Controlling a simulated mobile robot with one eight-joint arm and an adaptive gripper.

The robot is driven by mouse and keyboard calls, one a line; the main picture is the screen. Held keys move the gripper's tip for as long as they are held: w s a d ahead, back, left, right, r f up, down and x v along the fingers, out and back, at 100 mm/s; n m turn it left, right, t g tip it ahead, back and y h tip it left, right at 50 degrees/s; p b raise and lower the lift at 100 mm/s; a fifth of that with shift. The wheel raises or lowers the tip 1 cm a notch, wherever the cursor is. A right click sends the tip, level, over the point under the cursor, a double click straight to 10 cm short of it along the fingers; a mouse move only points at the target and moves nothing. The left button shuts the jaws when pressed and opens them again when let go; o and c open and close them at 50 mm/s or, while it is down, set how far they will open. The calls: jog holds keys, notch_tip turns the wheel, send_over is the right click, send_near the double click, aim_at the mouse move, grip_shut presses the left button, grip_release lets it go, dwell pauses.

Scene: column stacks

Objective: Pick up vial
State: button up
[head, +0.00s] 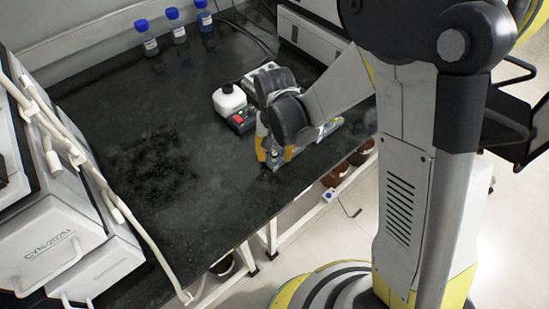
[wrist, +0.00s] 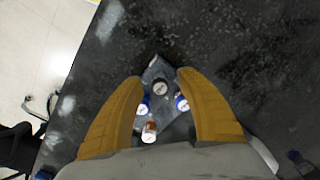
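Several small capped vials stand in a grey holder (wrist: 154,70) on the black bench. In the wrist view, a dark-rimmed vial with a pale top (wrist: 162,88) sits between my fingertips. A blue-rimmed vial (wrist: 183,103) is by the right finger, another (wrist: 144,105) is by the left finger, and an orange-and-white one (wrist: 149,131) is nearer my palm. My gripper (wrist: 160,77) is open, its yellow fingers spread around the vials with visible gaps. In the head view, my gripper (head: 275,159) points down near the bench's front edge, and my arm hides much of the holder.
A white bottle with a black cap (head: 229,102) and a device with a red button (head: 241,121) stand just behind my gripper. Blue-capped bottles (head: 179,27) line the back. The black bench (head: 140,165) is clear at left; its front edge is close.

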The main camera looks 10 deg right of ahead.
aim_at(274, 153)
grip_shut()
jog(key=shift+r, duration=0.15)
jog(key=shift+r, duration=0.25)
notch_tip(274, 153, up, 4)
jog(key=p, duration=0.3)
jog(key=d+r+p, duration=0.3)
jog(key=d+r, duration=0.3)
jog(key=d, duration=0.5)
jog(key=shift+w+d+r+p, duration=0.15)
jog(key=shift+w+d+p, duration=0.2)
jog(key=shift+p, duration=0.05)
